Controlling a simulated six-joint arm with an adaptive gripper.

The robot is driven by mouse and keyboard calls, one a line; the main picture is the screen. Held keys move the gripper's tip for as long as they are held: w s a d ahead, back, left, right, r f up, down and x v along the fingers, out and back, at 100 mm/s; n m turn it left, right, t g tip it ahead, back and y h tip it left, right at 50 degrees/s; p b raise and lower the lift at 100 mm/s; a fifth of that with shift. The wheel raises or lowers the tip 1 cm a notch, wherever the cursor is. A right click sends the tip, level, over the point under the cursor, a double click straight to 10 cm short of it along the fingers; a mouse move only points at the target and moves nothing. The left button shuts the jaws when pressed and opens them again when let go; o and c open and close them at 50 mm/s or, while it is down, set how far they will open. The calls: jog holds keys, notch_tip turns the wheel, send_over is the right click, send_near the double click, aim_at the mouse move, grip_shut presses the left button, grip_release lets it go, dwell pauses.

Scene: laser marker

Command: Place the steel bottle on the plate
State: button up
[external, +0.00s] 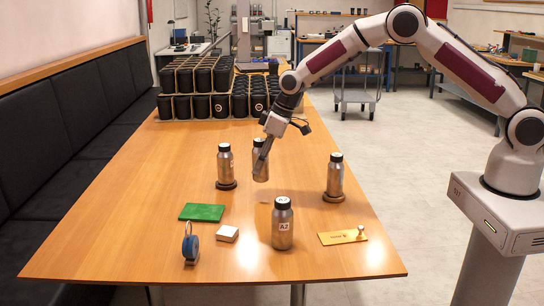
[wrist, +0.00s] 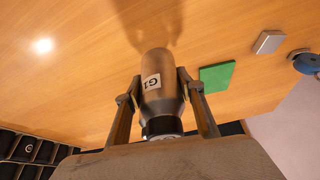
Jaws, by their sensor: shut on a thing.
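A steel bottle with a black cap and a white label (wrist: 155,85) is held between the two fingers of my gripper (wrist: 160,92). The same bottle (external: 260,160) shows in the external view, upright or nearly so, and looks raised above the wooden table. My gripper (external: 263,158) reaches down to it from above. A flat green plate (external: 202,212) lies on the table, nearer the camera and left of the held bottle; it also shows in the wrist view (wrist: 216,77). A flat gold plate (external: 336,238) with a small knob lies at the front right.
Steel bottles stand on round bases at left (external: 225,166) and right (external: 335,178); another bottle (external: 282,226) stands in front. Racks of black cups (external: 195,90) fill the far end.

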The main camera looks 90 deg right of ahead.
jog(key=w+a+r+n+y, duration=0.1)
jog(key=w+a+r+n, duration=0.1)
jog(key=w+a, duration=1.2)
jog(key=shift+r+n, duration=0.3)
jog(key=shift+r, duration=0.6)
jog(key=shift+w+f, duration=0.1)
jog(key=shift+f, duration=0.05)
jog(key=shift+f, duration=1.2)
send_over(211, 217)
jog(key=shift+f, duration=2.65)
jog(key=shift+f, duration=0.1)
